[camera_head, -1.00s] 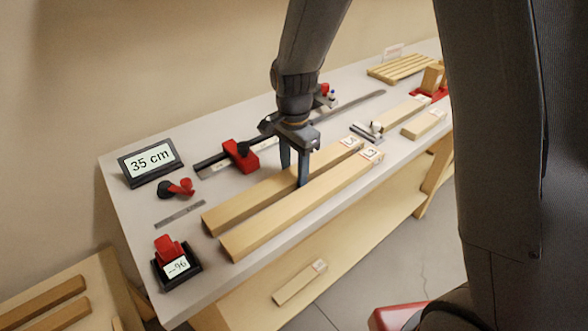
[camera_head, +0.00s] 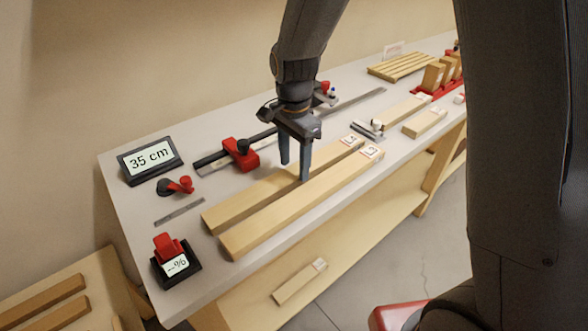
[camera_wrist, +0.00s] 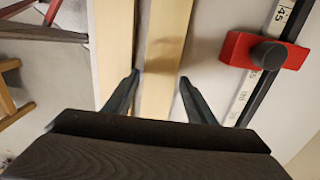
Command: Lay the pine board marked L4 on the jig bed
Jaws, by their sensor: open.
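Two long pine boards lie side by side on the bench: a rear board (camera_head: 245,203) and a front board (camera_head: 270,230). Each has a white tag at its right end, too small to read, so I cannot tell which board is L4. My gripper (camera_head: 294,170) is open, pointing down, with its fingers either side of the rear board near its middle. In the wrist view the open fingers (camera_wrist: 159,82) straddle this board (camera_wrist: 167,35); contact cannot be told. Which fixture is the jig bed is unclear; a dark rail with a scale (camera_head: 208,164) lies behind the boards.
A red stop (camera_head: 238,158) sits on the rail. A "35 cm" sign (camera_head: 150,160), a red clamp (camera_head: 178,187) and a small display (camera_head: 175,263) stand at left. Shorter boards (camera_head: 425,123), a slatted rack (camera_head: 402,66) and a red holder with blocks (camera_head: 440,78) are at right.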

